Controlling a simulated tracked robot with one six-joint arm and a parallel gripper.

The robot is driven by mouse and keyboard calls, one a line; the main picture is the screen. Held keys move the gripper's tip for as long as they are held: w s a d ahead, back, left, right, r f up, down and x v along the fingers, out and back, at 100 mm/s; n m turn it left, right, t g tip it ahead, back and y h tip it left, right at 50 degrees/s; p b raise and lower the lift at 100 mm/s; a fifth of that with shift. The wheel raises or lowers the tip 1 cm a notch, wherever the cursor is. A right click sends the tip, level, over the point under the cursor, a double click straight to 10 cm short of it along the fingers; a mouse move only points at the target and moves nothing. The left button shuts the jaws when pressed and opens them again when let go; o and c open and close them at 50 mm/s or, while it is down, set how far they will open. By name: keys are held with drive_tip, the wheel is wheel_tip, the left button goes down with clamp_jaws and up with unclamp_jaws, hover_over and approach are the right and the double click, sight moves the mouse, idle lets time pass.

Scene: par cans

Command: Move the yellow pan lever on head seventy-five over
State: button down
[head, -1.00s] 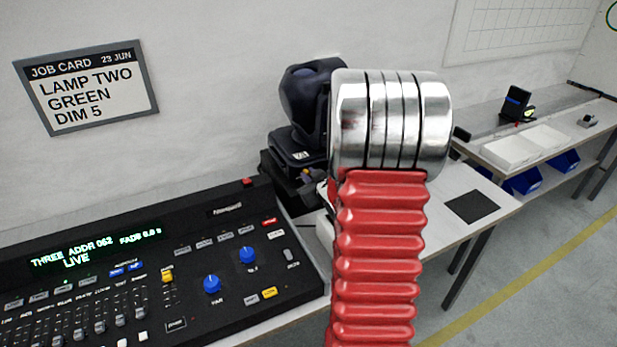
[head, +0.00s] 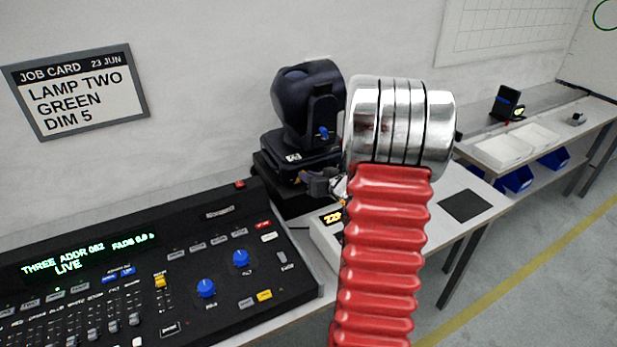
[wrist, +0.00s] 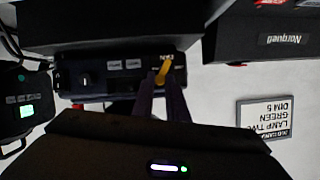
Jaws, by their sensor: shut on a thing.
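The yellow pan lever (wrist: 163,70) shows in the wrist view, sticking out at the right end of a dark panel, beside a label that seems to read PAN. My gripper (wrist: 160,87) is shut on the lever, its two dark fingers on either side of it. In the head view, the dark moving head (head: 305,105) stands on its base behind the console. My gripper (head: 325,183) shows there at the front of that base, left of my red-sleeved arm. The lever is too small to tell there, and the number on the head is not readable.
A lighting console (head: 150,270) with knobs and faders fills the lower left. A pale box with an orange display (head: 332,217) is partly hidden by my arm. A job card (head: 80,92) hangs on the wall. White trays (head: 505,150) stand on the right-hand bench.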

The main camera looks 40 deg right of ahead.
drive_tip(key=shift+d, duration=0.1)
idle(0.3)
drive_tip(key=c, duration=1.7)
unclamp_jaws()
drive_tip(key=shift+c, duration=0.2)
drive_tip(key=v, duration=1.3)
drive_tip(key=shift+s, duration=0.35)
drive_tip(key=shift+r, duration=0.1)
